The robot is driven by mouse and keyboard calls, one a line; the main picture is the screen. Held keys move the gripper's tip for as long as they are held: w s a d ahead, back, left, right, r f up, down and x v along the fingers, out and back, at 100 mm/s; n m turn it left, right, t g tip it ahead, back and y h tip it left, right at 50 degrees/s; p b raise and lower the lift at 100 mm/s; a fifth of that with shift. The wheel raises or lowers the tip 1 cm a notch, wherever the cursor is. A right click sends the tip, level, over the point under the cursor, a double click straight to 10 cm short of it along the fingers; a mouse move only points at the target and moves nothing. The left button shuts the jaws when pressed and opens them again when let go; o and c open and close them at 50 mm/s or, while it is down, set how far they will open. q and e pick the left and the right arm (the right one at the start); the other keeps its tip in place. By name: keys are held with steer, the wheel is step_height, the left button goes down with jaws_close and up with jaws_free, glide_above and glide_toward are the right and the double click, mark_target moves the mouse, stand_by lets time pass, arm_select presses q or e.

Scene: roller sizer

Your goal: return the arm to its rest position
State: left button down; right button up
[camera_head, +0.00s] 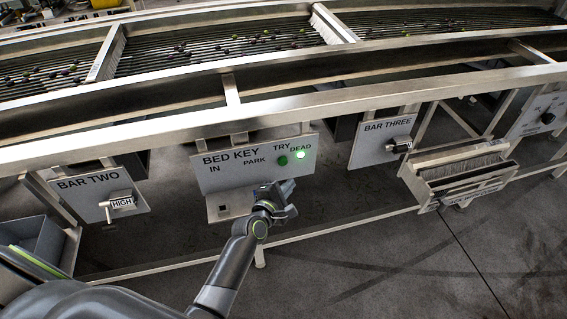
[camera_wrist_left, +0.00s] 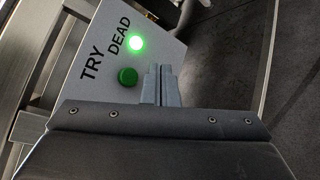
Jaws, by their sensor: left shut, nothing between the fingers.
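My left gripper (camera_head: 278,196) is in front of the lower right part of the grey BED KEY panel (camera_head: 232,178). In the left wrist view its two fingers (camera_wrist_left: 161,84) are closed together with nothing between them. The panel carries a green TRY button (camera_head: 282,160) and a lit green DEAD lamp (camera_head: 301,155). Both also show in the left wrist view, the button (camera_wrist_left: 127,77) just left of the fingertips and the lamp (camera_wrist_left: 136,43) above it. I cannot tell whether the fingers touch the panel. My right gripper is not in view.
The BAR TWO panel (camera_head: 80,195) with a HIGH lever is at left, the BAR THREE panel (camera_head: 378,135) at right. A low rail (camera_head: 335,226) runs below the panels. Grey floor in front is clear.

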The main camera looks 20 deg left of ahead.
arm_select(q)
steer(key=s+a+r+m+g+y, duration=0.15)
steer(key=s+a+m+g, duration=0.25)
steer(key=s+m, duration=0.55)
steer(key=s+a+m+g+y, duration=0.2)
steer(key=s+a+m+g, duration=0.25)
steer(key=s, duration=0.95)
steer(key=s+a+r+m+g+y, duration=0.1)
steer(key=s+a+m+g, duration=0.3)
steer(key=s+m, duration=0.55)
step_height(320, 180, down, 23)
steer(key=a+n, duration=0.2)
steer(key=s+d+f+g, duration=0.1)
steer(key=s+f, duration=1.5)
steer(key=f, duration=0.2)
steer(key=shift+s+f+h, duration=0.15)
steer(key=shift+s+h, duration=0.15)
steer(key=shift+h, duration=0.15)
steer(key=shift+g, duration=0.25)
